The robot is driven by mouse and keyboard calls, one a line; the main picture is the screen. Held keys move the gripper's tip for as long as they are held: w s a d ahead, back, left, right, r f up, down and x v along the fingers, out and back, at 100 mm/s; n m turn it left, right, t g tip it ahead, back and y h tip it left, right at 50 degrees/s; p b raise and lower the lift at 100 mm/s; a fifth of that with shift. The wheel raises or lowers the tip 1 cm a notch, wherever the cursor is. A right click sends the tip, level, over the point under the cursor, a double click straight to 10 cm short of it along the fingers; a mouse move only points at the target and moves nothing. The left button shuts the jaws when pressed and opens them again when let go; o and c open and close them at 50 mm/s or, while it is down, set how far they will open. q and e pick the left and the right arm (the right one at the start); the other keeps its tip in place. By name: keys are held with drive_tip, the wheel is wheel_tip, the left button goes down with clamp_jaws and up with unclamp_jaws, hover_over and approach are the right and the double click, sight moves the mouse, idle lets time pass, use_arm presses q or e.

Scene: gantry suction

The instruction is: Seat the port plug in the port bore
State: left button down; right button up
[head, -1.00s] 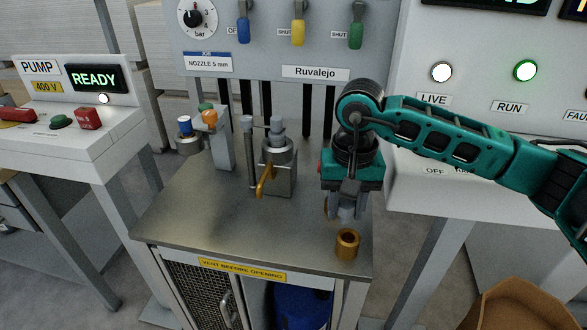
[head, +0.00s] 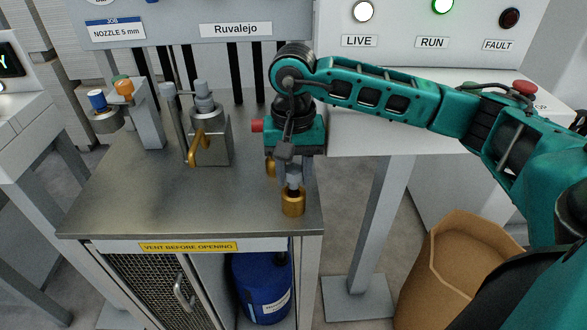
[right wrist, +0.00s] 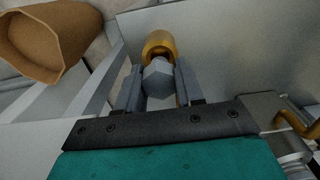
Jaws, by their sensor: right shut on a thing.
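The port plug (head: 293,180) is a grey piece with a hex head. My right gripper (head: 291,172) is shut on it and points down. The port bore is a brass collar (head: 293,203) at the front right corner of the steel bench top. The plug's lower end is at the mouth of the collar; I cannot tell how far it is inside. In the right wrist view the hex head (right wrist: 158,80) sits between the two fingers, with the brass collar (right wrist: 160,43) just beyond it. My left gripper is out of view.
A grey block with a brass handle (head: 200,150) stands left on the bench (head: 150,195). A holder with blue and orange caps (head: 125,88) is further left. A small brass part (head: 270,168) is behind the gripper. A cardboard bin (head: 455,245) is at right.

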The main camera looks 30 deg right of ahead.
sight(295, 187)
drive_tip(key=shift+f, duration=0.2)
drive_tip(key=shift+f, duration=0.15)
drive_tip(key=shift+f+b, duration=1.05)
drive_tip(key=shift+b, duration=0.1)
drive_tip(key=o, duration=1.1)
drive_tip(key=shift+s+f, duration=0.1)
